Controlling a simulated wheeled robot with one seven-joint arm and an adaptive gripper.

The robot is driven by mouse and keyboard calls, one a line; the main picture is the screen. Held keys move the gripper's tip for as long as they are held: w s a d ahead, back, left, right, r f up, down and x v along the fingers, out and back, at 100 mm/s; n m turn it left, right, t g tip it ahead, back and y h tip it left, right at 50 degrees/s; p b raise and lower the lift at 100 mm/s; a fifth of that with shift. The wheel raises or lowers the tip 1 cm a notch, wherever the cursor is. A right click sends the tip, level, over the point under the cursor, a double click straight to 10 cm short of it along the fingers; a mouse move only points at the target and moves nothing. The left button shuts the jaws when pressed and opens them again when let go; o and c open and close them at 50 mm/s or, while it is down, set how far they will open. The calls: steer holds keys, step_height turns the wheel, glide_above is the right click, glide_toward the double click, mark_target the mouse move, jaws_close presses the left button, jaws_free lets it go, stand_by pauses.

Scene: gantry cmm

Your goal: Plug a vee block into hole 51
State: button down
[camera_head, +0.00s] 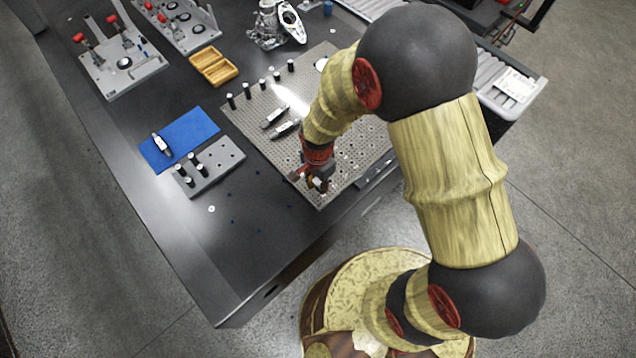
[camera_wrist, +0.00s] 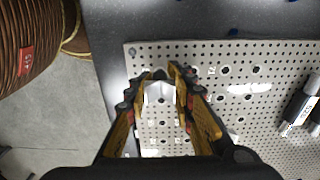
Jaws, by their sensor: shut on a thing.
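My gripper (camera_head: 314,181) is over the near corner of the perforated plate (camera_head: 253,128). In the wrist view my gripper (camera_wrist: 160,82) is shut on a pale metal vee block (camera_wrist: 159,96), which sits between its fingertips. The plate (camera_wrist: 267,101) with its rows of holes lies beneath the block. I cannot tell whether the block touches the plate or stands above it. The fingers hide the block's sides, and I cannot make out which hole is number 51.
A grey peg block (camera_head: 216,168), a blue mat (camera_head: 196,131) and a yellow box (camera_head: 214,66) are left of the plate. Small blue bits lie on the table's clear front.

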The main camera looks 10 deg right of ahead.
mark_target(318, 184)
steer(key=shift+f+b, duration=0.5)
steer(key=shift+f, duration=0.4)
steer(key=c, duration=1.5)
jaws_free()
steer(key=shift+o, duration=0.2)
steer(key=shift+r, duration=0.15)
step_height(318, 184, up, 12)
steer(key=shift+f, duration=0.15)
